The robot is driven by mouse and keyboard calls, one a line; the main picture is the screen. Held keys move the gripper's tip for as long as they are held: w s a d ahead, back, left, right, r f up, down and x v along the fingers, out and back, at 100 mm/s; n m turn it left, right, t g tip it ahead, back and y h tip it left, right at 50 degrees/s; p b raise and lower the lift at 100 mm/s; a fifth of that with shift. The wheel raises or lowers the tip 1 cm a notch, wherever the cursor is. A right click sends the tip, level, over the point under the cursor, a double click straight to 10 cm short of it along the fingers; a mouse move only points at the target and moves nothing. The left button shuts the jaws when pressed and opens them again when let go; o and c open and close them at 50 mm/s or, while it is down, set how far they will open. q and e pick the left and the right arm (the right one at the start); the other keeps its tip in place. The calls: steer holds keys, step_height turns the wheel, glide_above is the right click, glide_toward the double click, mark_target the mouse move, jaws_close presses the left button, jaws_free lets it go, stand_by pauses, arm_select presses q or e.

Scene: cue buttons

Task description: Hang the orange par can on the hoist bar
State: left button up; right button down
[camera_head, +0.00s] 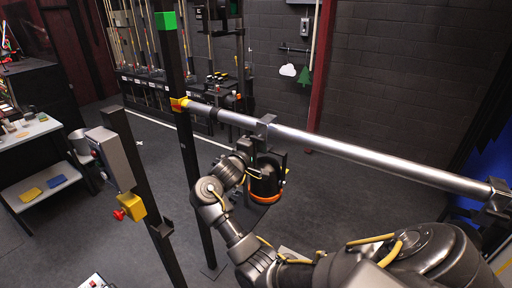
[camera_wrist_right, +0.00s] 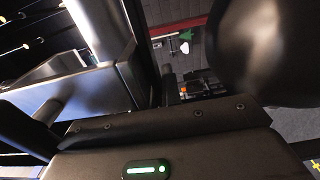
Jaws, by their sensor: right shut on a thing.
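The orange par can (camera_head: 265,183) is a black can with an orange ring, below the silver hoist bar (camera_head: 365,158) in the head view. Its grey hook clamp (camera_head: 265,125) is at the bar and appears to sit over it; I cannot tell whether the bar bears the can's weight. My right gripper (camera_head: 250,150) is shut on the can's mounting part just under the bar. In the right wrist view, the bar (camera_wrist_right: 97,27) runs close beside a grey metal plate (camera_wrist_right: 90,85). The fingertips and grip are largely hidden. My left gripper is out of view.
A shorter post (camera_head: 140,165) carries a grey box and red knob. A shelf table (camera_head: 30,135) stands left. Floor beneath the bar is mostly clear.

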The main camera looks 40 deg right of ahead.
steer(key=shift+w+d+f+b, duration=0.1)
steer(key=shift+w+d+f, duration=0.2)
steer(key=shift+d, duration=0.5)
steer(key=shift+w+d+f+b, duration=0.2)
steer(key=shift+d+f, duration=0.25)
steer(key=shift+d, duration=0.4)
steer(key=shift+w+d+f+b, duration=0.1)
steer(key=shift+w+d+f, duration=0.25)
steer(key=shift+d, duration=0.45)
